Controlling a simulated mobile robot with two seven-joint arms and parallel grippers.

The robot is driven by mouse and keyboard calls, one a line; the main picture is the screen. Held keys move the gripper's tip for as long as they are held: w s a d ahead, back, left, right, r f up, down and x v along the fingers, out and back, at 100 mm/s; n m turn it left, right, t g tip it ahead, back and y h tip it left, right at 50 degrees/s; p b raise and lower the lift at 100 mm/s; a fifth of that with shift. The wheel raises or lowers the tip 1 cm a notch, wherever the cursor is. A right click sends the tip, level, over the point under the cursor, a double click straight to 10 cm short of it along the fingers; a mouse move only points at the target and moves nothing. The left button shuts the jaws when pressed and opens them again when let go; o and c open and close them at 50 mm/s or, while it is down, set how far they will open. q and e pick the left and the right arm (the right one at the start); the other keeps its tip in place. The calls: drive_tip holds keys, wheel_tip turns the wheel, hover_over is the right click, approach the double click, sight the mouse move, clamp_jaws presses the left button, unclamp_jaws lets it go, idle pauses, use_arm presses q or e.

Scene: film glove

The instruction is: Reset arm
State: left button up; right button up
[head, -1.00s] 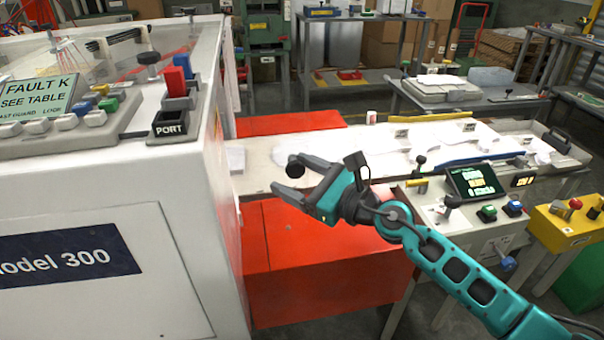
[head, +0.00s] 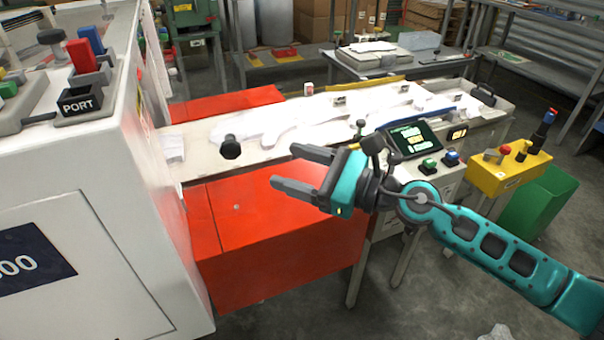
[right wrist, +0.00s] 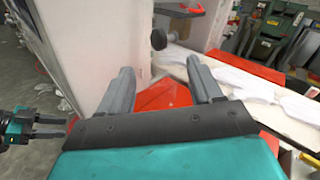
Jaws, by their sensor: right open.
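My right gripper (head: 284,167) is open and empty in the head view, with its teal arm coming in from the right. It hangs over the red box-shaped cover (head: 280,240), in front of the white work table (head: 200,135). The right wrist view also shows its two grey fingers (right wrist: 160,85) spread apart with nothing between them. A black round knob (head: 231,147) is just left of and beyond the fingertips, apart from them in the picture. A teal gripper with dark fingers (right wrist: 50,127), my left one, shows at the left edge of the right wrist view; its fingers look parted.
The white machine (head: 80,200) with a PORT block stands close on the left. A panel with a green-lit screen (head: 408,138) lies behind my right wrist. A yellow control box (head: 508,172) and green bin (head: 540,205) stand at right.

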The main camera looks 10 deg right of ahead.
drive_tip(key=shift+s+d, duration=0.3)
drive_tip(key=shift+d, duration=0.1)
drive_tip(key=s+d+f+n+h, duration=0.3)
drive_tip(key=s+f+n+h, duration=0.3)
drive_tip(key=f+n, duration=0.6)
drive_tip(key=s+d+f+n+h, duration=0.4)
drive_tip(key=s+f+n+h, duration=0.2)
drive_tip(key=s+f+n, duration=0.4)
wheel_tip(320, 180, down, 5)
drive_tip(key=n, duration=0.3)
drive_tip(key=shift+s+p, duration=0.2)
drive_tip(key=shift+p, duration=0.2)
drive_tip(key=shift+r, duration=0.1)
